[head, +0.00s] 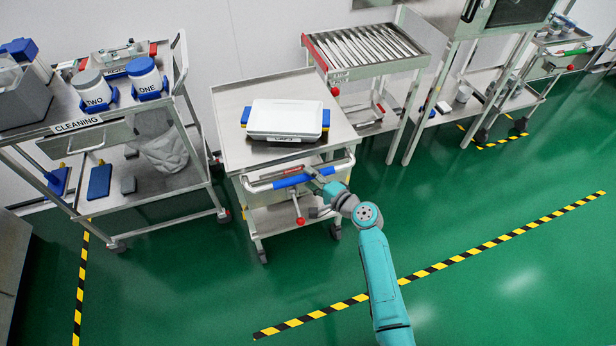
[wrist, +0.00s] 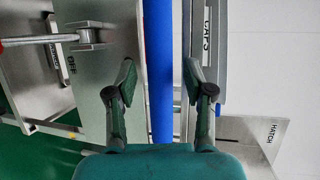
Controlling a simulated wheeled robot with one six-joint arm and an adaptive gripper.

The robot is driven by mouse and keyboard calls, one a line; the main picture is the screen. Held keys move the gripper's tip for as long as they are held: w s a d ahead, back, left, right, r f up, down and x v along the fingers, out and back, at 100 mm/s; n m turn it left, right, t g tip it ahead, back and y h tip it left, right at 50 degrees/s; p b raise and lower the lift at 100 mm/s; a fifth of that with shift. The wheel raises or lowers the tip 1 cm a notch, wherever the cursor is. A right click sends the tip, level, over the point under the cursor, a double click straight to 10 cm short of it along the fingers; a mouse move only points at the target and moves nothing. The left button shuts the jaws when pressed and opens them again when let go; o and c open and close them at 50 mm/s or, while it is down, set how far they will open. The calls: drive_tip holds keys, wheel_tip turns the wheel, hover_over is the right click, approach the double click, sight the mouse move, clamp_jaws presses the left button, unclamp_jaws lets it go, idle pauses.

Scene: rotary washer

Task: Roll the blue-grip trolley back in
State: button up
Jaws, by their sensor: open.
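The blue-grip trolley (head: 235,150) is a steel cart standing in the middle of the head view. Its push bar carries a blue grip (head: 291,181) on the near side; the grip also runs upright through the wrist view (wrist: 158,30). In the wrist view my gripper (wrist: 158,75) is open, with one finger on each side of the blue grip.
A white tray (head: 286,118) lies on the trolley top. A CLEANING cart (head: 105,135) stands left, and a roller table (head: 365,50) stands behind right. Yellow-black floor tape (head: 430,270) crosses the open green floor on the right.

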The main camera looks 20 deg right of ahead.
drive_tip(key=shift+x, duration=0.85)
clamp_jaws()
